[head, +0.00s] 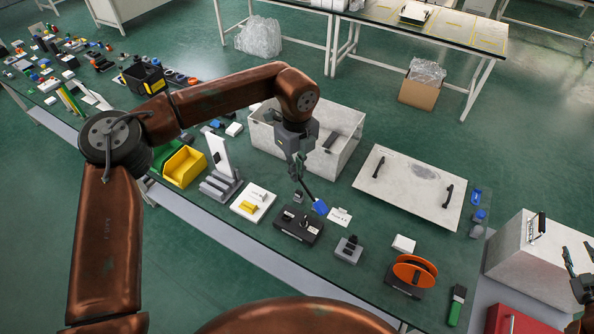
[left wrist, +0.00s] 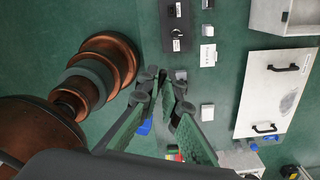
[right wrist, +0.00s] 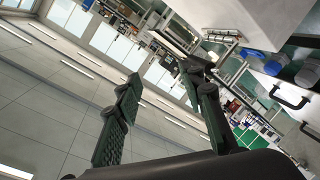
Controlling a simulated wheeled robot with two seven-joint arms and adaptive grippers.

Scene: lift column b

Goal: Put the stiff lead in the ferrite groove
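My left gripper (head: 298,176) is above the middle of the bench, fingers close together. A thin dark rod with a blue end (head: 320,206) slants down from its tips and seems to be the stiff lead; the blue end also shows behind a finger in the left wrist view (left wrist: 145,127). The grip itself is partly hidden by the fingers. Below are a black block with small raised parts (head: 298,225) and a grey block with dark tops (head: 348,250); I cannot tell which has the ferrite groove. My right gripper (right wrist: 160,78) is open and empty, off the right side.
A white open box (head: 345,160) stands behind, and a pale panel with two black handles (head: 410,190) lies right of it. An orange spool (head: 414,271) stands at the front right. A yellow bin (head: 184,166) and a white plate (head: 252,203) are left. A white card (head: 340,217) lies nearby.

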